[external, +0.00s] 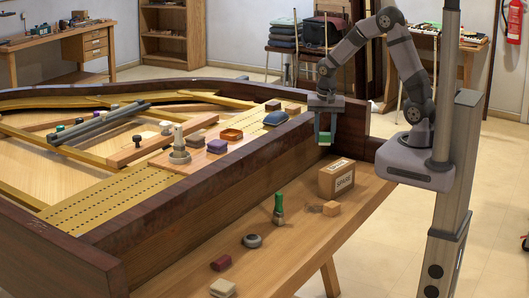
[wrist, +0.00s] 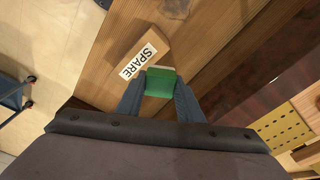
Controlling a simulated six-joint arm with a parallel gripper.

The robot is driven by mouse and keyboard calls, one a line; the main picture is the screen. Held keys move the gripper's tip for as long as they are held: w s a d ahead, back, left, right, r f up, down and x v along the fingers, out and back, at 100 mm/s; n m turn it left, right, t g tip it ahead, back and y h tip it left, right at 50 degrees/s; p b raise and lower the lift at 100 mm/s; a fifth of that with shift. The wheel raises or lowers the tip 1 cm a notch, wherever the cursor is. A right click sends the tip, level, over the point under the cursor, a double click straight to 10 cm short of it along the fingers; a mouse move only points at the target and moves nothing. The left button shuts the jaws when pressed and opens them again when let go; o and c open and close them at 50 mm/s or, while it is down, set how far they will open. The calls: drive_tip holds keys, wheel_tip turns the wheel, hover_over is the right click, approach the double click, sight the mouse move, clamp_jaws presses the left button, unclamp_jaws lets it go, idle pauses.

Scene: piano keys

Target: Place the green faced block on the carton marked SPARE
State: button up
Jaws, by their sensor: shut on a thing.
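My gripper (external: 324,128) is shut on the green faced block (external: 325,138), which hangs between the fingers in the air. In the wrist view the block (wrist: 160,84) shows its green face between my fingertips (wrist: 160,92). The carton marked SPARE (external: 331,185) is a small brown box on the wooden bench, lower than the block and slightly to its right. In the wrist view the carton (wrist: 155,42) lies just beyond the block, its white label to the upper left of the block. A clear gap shows between block and carton in the external view.
On the bench (external: 296,250) stand a green-handled tool (external: 278,207), a tan block (external: 331,209), a dark round piece (external: 252,241), a maroon block (external: 221,263) and a pale block (external: 222,288). The piano's dark side wall (external: 235,180) rises beside the bench.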

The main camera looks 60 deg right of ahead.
drive_tip(key=m, duration=0.1)
approach(338, 164)
drive_tip(key=shift+f+p, duration=0.9)
drive_tip(key=shift+f, duration=0.55)
drive_tip(key=shift+w+f, duration=0.1)
drive_tip(key=shift+f, duration=1.35)
drive_tip(key=shift+d+f, duration=0.1)
drive_tip(key=shift+f, duration=0.15)
drive_tip(key=o, duration=1)
drive_tip(key=shift+r, duration=0.1)
drive_tip(key=shift+o, duration=0.2)
drive_tip(key=shift+r, duration=0.1)
